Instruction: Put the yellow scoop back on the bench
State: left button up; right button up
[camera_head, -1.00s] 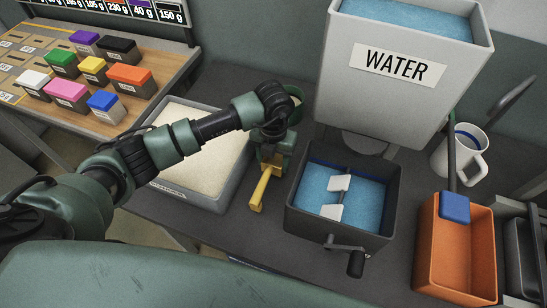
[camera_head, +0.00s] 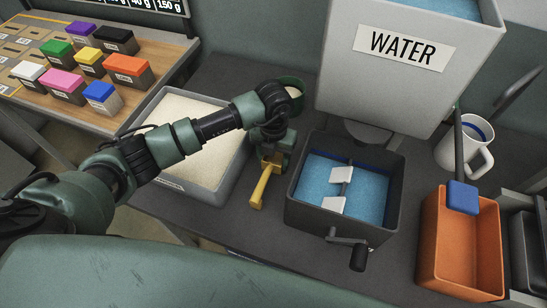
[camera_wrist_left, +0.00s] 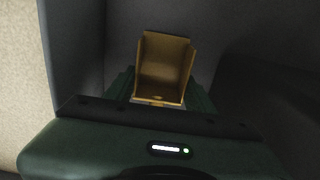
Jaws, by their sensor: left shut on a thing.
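The yellow scoop (camera_head: 263,184) is at the bench (camera_head: 203,215) between the pale-filled grey bin and the dark mixing box. My left gripper (camera_head: 270,160) comes down over it from above and is shut on it. In the left wrist view the scoop (camera_wrist_left: 163,70) shows its open, empty-looking bowl between the fingers of my left gripper (camera_wrist_left: 160,98). Whether the scoop touches the bench cannot be told. My right gripper is not in view.
The grey bin (camera_head: 227,180) of pale powder stands left. The dark box (camera_head: 300,215) with blue water and a crank stands close on the right. An orange tray (camera_head: 460,270), a white mug (camera_head: 478,155) and a white WATER tank (camera_head: 390,85) stand further right. A green cup (camera_head: 294,95) is behind.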

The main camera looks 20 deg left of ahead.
pick_arm(q)
jog(key=shift+f+b, duration=0.3)
jog(key=shift+f, duration=0.1)
jog(key=o, duration=1.5)
